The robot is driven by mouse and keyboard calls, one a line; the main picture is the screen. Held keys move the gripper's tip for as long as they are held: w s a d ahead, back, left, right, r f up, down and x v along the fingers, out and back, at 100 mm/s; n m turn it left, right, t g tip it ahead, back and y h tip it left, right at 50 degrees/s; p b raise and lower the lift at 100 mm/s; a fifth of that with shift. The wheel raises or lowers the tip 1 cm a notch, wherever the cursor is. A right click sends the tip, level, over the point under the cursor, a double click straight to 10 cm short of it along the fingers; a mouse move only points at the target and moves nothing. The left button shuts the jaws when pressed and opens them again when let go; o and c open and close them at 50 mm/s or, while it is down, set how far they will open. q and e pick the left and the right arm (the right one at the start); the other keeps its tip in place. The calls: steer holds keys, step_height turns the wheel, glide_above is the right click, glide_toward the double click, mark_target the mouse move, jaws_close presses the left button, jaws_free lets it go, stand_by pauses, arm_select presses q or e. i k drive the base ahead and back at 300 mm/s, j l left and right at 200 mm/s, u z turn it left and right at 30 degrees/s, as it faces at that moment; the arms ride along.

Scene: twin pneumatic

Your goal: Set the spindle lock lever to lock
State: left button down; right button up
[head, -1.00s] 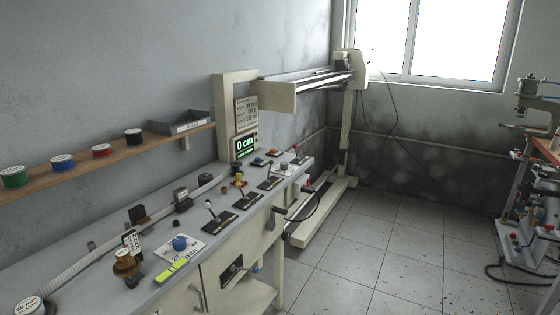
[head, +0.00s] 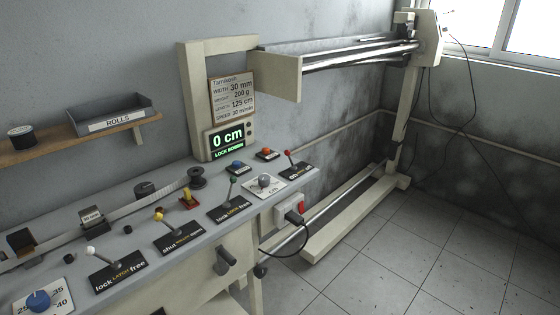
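One has a white knob (head: 91,251) at the lower left. The other has a grey-green handle (head: 233,182) near the middle. I cannot tell which is the spindle lock lever. The white-knobbed lever leans toward the "lock" end of its plate; the grey-green one stands roughly upright, its setting unclear. A display (head: 227,139) behind the bench reads "0 cm", with a line that looks like "LOCK BOBBIN". Neither of my grippers shows.
A yellow-knobbed lever (head: 159,217) stands between the two lock levers. A red-knobbed lever (head: 288,154), a grey dial (head: 264,181) and a blue dial (head: 38,300) are also on the bench. A crank handle (head: 226,260) sticks out in front. Tiled floor is clear at the right.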

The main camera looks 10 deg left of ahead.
mark_target(233, 180)
steer(key=i+l, duration=0.4)
steer(key=i+l+u, duration=0.1)
steer(key=i+l, duration=0.25)
steer(key=l, duration=0.25)
